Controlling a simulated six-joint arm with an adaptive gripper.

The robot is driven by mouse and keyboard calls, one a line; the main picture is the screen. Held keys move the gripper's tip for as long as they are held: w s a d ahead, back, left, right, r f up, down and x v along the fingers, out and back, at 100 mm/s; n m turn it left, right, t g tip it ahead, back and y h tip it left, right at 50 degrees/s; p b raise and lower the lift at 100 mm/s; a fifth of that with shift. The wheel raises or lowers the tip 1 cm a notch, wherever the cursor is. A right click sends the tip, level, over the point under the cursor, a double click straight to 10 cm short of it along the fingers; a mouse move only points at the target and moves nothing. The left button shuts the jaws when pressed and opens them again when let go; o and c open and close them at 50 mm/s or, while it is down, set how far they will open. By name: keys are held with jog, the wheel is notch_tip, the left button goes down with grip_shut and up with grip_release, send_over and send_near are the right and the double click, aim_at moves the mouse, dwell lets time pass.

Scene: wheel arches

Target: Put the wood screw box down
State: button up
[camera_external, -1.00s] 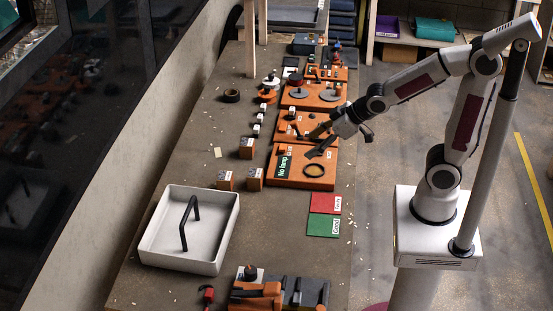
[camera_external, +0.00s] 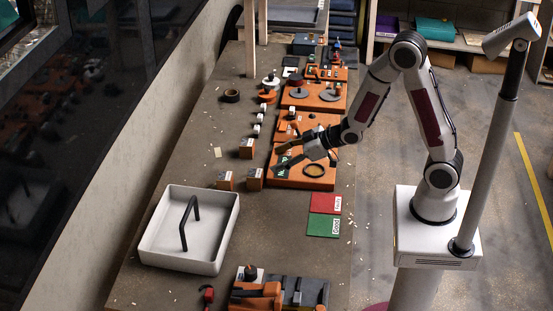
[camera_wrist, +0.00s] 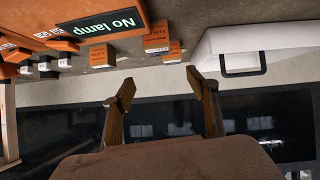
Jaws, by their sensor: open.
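Three small orange-brown boxes with pale labels stand on the table: one alone (camera_external: 246,149), one at the left front (camera_external: 225,181) and one at the right front (camera_external: 254,179). The labels are too small to read, so I cannot tell which is the wood screw box. The boxes also show in the wrist view (camera_wrist: 156,42), upside down. My gripper (camera_external: 281,160) is open and empty over the left part of the orange "No lamp" board (camera_external: 316,180), to the right of the boxes. Its two spread fingers show in the wrist view (camera_wrist: 160,86) with nothing between them.
A white tray (camera_external: 152,262) with a black handle stands at the front left. Red (camera_external: 325,203) and green (camera_external: 323,226) mats lie at the right edge. More orange fixtures (camera_external: 313,97) line the back. Bare table lies between the boxes and the mats.

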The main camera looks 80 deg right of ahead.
jog(key=t, duration=0.1)
send_near(259, 173)
jog(key=w, duration=0.1)
jog(key=w+f, duration=0.1)
jog(key=shift+w+d+f+y, duration=0.25)
jog(key=shift+w+y, duration=0.05)
jog(key=shift+d+f+t, duration=0.15)
jog(key=shift+f+t, duration=0.35)
jog(key=shift+f, duration=0.45)
jog(key=shift+w, duration=0.1)
jog(key=shift+x, duration=1.2)
jog(key=shift+w, duration=0.15)
jog(key=shift+w+f, duration=0.2)
jog(key=shift+w, duration=1.6)
jog(key=shift+w+f, duration=0.3)
jog(key=shift+w, duration=0.35)
